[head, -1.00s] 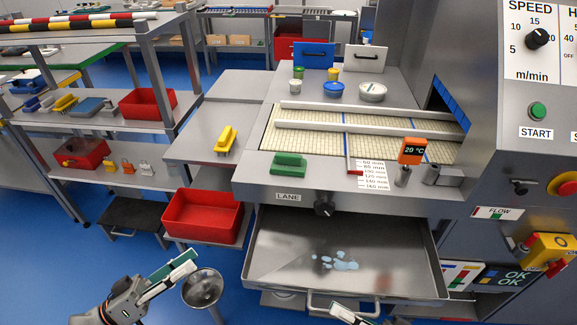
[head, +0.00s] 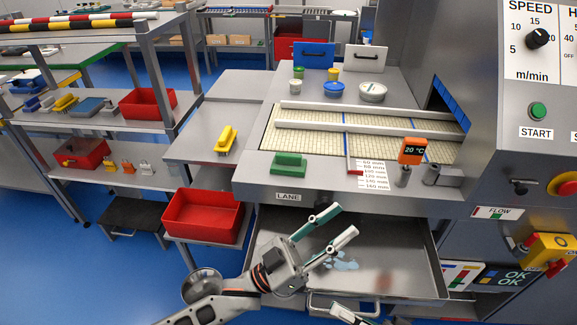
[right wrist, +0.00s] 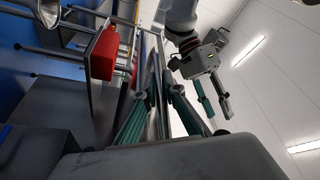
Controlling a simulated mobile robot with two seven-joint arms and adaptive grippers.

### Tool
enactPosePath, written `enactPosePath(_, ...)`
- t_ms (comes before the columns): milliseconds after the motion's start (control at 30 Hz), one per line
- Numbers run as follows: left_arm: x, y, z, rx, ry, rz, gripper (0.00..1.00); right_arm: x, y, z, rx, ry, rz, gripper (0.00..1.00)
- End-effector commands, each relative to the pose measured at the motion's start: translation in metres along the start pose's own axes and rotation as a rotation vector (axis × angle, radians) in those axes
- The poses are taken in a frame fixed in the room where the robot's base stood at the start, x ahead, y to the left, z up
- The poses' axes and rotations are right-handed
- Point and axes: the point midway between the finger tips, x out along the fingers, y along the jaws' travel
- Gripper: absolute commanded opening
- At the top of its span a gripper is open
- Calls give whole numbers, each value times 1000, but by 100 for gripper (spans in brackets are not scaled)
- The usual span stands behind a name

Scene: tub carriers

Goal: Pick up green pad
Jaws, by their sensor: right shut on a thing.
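The green pad (head: 289,162), a block with a raised grip, sits on the machine's front ledge above the LANE label. My left gripper (head: 340,221) is open and empty over the drip tray, below and to the right of the pad in the head view. It also shows in the right wrist view (right wrist: 214,108). My right gripper (head: 350,315) is at the bottom edge of the head view by the tray handle (head: 318,302). It appears shut on that handle, though the contact is mostly hidden. Its fingers (right wrist: 155,100) show in the right wrist view.
The pulled-out tray (head: 405,270) holds a pale blue puddle. A yellow pad (head: 227,139) stands on the side table to the left. A red bin (head: 203,217) sits below it. A guide bar, orange thermometer (head: 411,150) and post stand right of the green pad.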

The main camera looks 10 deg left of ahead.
Motion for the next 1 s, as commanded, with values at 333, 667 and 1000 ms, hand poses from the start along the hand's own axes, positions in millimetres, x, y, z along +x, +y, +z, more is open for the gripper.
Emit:
enactPosePath(333, 76, 39, 24, 805, 130, 468, 35, 0, 0, 1, 0, -2, 1, 0)
enactPosePath(667, 104, 45, 66, 1507, 395, 966, 35, 0, 0, 1, 0, -2, 1, 0)
enactPosePath(1000, 111, -27, 93, 2053, 806, 1586, 35, 0, 0, 1, 0, -2, 2, 0)
